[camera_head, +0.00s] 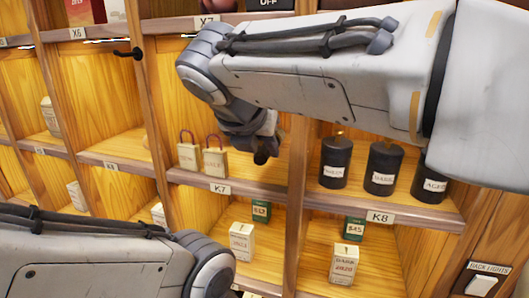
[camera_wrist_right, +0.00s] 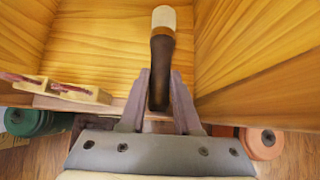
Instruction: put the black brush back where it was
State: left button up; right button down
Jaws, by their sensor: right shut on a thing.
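The black brush (camera_wrist_right: 161,65) has a dark handle and a pale tip. My right gripper (camera_wrist_right: 160,100) is shut on its handle in the right wrist view, with the pale tip pointing into a wooden compartment. In the head view my right gripper (camera_head: 250,135) is at the front of compartment K7, mostly hidden by my own wrist. A dark rounded end, probably of the brush (camera_head: 262,157), shows below it, above the shelf edge. I cannot tell whether the brush touches the shelf. My left arm enters at the lower left; its gripper is out of view.
Two small tan bags (camera_head: 202,158) stand at the left of K7. Several black canisters (camera_head: 335,163) stand in K8 (camera_head: 380,217), right of a divider (camera_head: 296,165). Boxes stand on the shelves below. A black hook (camera_head: 130,53) sticks out at the upper left.

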aim_at(266, 175)
jog(key=shift+w, duration=0.3)
jog(key=shift+w+d+f+p, duration=0.2)
jog(key=shift+w+f, duration=0.1)
jog(key=shift+f, duration=0.35)
jog(key=shift+w+d+f+p, duration=0.1)
jog(key=shift+w+f+p, duration=0.15)
jog(key=shift+f, duration=0.35)
jog(key=shift+a+f, duration=0.1)
jog(key=shift+f, duration=0.4)
jog(key=shift+f, duration=0.2)
jog(key=c, duration=0.6)
grip_release()
jog(key=shift+r, duration=0.15)
